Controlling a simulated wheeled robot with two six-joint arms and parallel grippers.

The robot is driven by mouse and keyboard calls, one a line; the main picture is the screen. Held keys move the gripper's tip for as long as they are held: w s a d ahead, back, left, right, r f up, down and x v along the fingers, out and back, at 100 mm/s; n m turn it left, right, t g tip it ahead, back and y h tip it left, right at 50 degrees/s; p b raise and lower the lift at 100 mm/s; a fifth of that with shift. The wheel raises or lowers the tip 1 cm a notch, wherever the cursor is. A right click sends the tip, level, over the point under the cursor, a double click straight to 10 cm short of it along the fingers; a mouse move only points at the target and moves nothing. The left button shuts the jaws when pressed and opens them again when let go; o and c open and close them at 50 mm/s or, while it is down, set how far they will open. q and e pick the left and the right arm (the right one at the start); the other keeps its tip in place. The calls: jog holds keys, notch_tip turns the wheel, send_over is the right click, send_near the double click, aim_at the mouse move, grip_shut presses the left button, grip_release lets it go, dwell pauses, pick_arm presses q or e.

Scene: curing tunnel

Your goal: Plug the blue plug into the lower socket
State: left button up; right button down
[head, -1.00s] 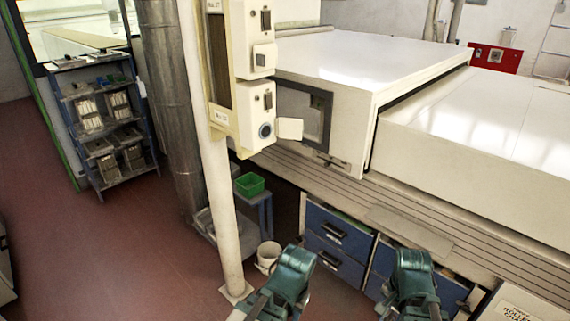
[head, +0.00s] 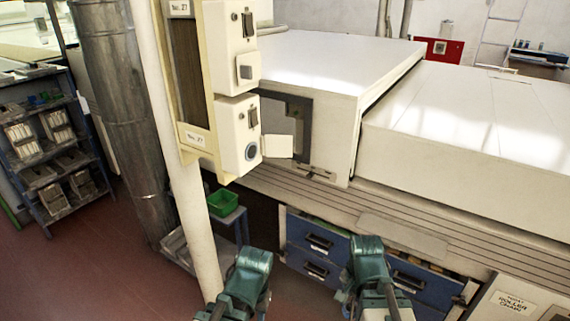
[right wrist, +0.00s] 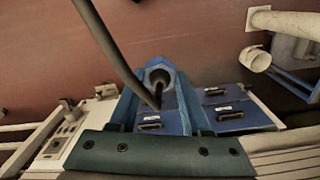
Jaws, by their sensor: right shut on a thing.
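The lower socket (head: 251,151) is a grey-blue ring on the front of the lower cream box (head: 232,125) on the post. Its pale lid (head: 278,146) stands open to the right. In the right wrist view my right gripper (right wrist: 158,92) is shut on the blue plug (right wrist: 158,64), whose dark round end shows. In the head view my right gripper (head: 370,258) is a teal body below and right of the socket, well apart from it. The plug is hidden there. My left gripper (head: 248,272) is below the socket; its fingers are hidden.
An upper box (head: 232,50) sits above on the same post. A dark cable (right wrist: 110,45) crosses the right wrist view. A white tunnel housing (head: 330,75) stands behind, with blue drawers (head: 318,244) below. A green bin (head: 222,201) is near the post.

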jog(key=w+a+r+n+t+y+p, duration=0.35)
jog(key=w+a+r+y+p, duration=0.2)
jog(key=w+a+r, duration=0.55)
jog(key=w+a+r+t+y+p, duration=0.2)
jog(key=w+r+t+y, duration=0.1)
jog(key=r, duration=0.7)
jog(key=w+a+r+t+y+p, duration=0.2)
jog(key=w+r+y, duration=0.4)
jog(key=r, duration=0.5)
jog(key=shift+w+a+t, duration=0.35)
jog(key=shift+a+t, duration=0.15)
jog(key=shift+t, duration=0.55)
jog(key=shift+m, duration=0.25)
jog(key=shift+x, duration=2.9)
jog(key=shift+w+a, duration=0.3)
jog(key=shift+a, duration=0.1)
